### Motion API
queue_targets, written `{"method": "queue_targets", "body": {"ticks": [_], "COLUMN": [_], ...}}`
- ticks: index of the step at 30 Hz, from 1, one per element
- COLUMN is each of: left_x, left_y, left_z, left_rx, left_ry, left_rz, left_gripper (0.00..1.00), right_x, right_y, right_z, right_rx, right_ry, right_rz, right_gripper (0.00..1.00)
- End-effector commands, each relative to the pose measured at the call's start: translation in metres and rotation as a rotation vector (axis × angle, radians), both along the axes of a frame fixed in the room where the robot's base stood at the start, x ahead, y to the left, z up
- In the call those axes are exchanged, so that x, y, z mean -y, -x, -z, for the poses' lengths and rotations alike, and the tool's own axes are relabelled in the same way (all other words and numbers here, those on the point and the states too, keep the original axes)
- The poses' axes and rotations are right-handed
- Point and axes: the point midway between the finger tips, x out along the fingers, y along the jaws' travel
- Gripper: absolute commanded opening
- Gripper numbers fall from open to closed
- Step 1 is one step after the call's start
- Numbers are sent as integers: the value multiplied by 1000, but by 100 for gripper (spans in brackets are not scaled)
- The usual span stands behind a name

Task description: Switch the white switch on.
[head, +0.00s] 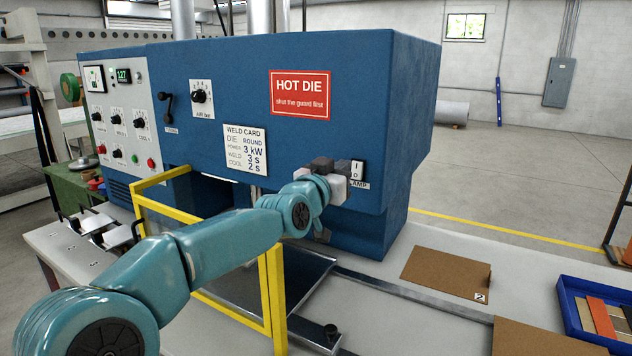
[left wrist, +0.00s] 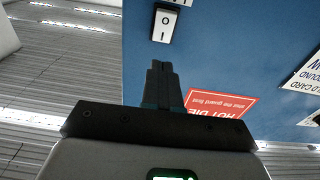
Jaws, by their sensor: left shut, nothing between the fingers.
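The white rocker switch (head: 357,170), marked I and O, is on the front of the blue welder housing, above a label partly hidden that ends in "LAMP". It also shows in the left wrist view (left wrist: 165,25), upside down, near the top. I cannot tell which half is pressed in. My left gripper (head: 340,167) is shut and empty, close beside the switch on its left in the head view. In the left wrist view the closed fingertips (left wrist: 161,68) point toward the switch, with blue panel visible between them. My right gripper is in neither view.
A red HOT DIE sign (head: 300,95) and a weld card (head: 246,149) are on the panel. A yellow guard frame (head: 275,290) stands below my left arm. A brown board (head: 445,273) and a blue tray (head: 570,318) lie on the bench at right.

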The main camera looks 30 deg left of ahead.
Motion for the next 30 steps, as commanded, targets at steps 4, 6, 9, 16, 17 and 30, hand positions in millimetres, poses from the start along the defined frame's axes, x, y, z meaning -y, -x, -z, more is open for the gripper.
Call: {"method": "queue_targets", "body": {"ticks": [4, 6, 9, 16, 17, 30], "left_x": [1, 2, 3, 4, 4, 5], "left_y": [26, 38, 55, 84, 87, 93], "left_z": [-3, -5, -10, -15, -15, -15], "left_rx": [3, 3, 3, 2, 2, 1], "left_ry": [0, 1, 0, 0, -1, 1], "left_rz": [0, 1, 1, 1, 1, 0], "left_gripper": [0, 0, 0, 0, 0, 0], "right_x": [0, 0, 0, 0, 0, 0], "right_y": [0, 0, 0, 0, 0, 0], "right_z": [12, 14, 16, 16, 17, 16], "right_rx": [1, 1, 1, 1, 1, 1], "right_ry": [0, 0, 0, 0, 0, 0], "right_rz": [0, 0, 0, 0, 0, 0], "right_gripper": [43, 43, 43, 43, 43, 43]}}
